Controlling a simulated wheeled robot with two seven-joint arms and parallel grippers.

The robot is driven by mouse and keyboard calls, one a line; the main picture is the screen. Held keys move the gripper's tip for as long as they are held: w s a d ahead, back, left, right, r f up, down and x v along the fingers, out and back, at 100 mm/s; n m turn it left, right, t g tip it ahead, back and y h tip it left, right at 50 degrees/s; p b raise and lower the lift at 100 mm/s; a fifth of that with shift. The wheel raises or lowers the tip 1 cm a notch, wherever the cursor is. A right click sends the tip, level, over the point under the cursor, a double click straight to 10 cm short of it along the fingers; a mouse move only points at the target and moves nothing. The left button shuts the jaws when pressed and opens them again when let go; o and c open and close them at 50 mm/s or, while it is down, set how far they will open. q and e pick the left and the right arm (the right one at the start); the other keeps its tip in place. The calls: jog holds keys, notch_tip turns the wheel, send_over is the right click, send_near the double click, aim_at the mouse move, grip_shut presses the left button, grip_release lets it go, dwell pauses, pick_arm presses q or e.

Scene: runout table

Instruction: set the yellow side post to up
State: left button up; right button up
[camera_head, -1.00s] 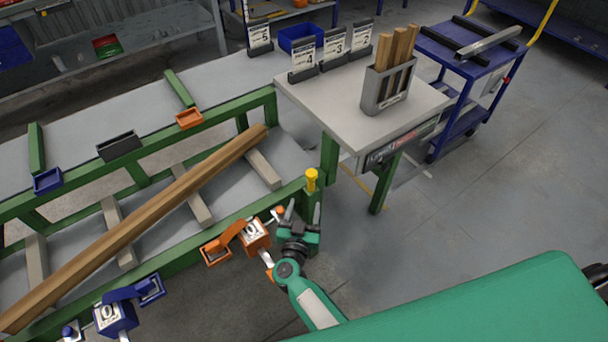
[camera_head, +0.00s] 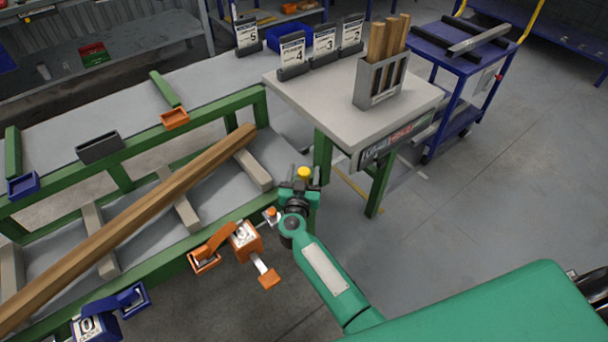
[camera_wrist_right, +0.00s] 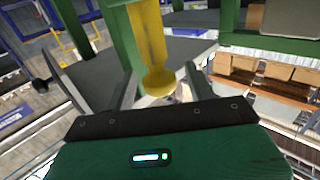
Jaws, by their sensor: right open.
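The yellow side post (camera_head: 304,173) stands at the near right corner of the green-framed runout table. Its top shows just beyond my right gripper (camera_head: 305,176) in the head view. In the right wrist view the yellow post (camera_wrist_right: 150,45), with a rounded knob end, lies between the two open fingers of my right gripper (camera_wrist_right: 160,85). I see a gap on both sides of it, and no clear contact. Its lower part is hidden behind the gripper in the head view. My left gripper is not in view.
An orange clamp-like unit (camera_head: 245,240) sits left of my right wrist, and a blue one (camera_head: 88,326) further left. A long wooden beam (camera_head: 130,220) lies across the table's supports. A grey side table (camera_head: 290,92) with number cards stands behind. Open floor lies right.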

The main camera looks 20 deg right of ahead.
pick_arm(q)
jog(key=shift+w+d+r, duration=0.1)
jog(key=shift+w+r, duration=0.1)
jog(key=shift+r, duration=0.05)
pick_arm(e)
jog(key=shift+w+d, duration=0.1)
jog(key=shift+w, duration=0.1)
grip_shut()
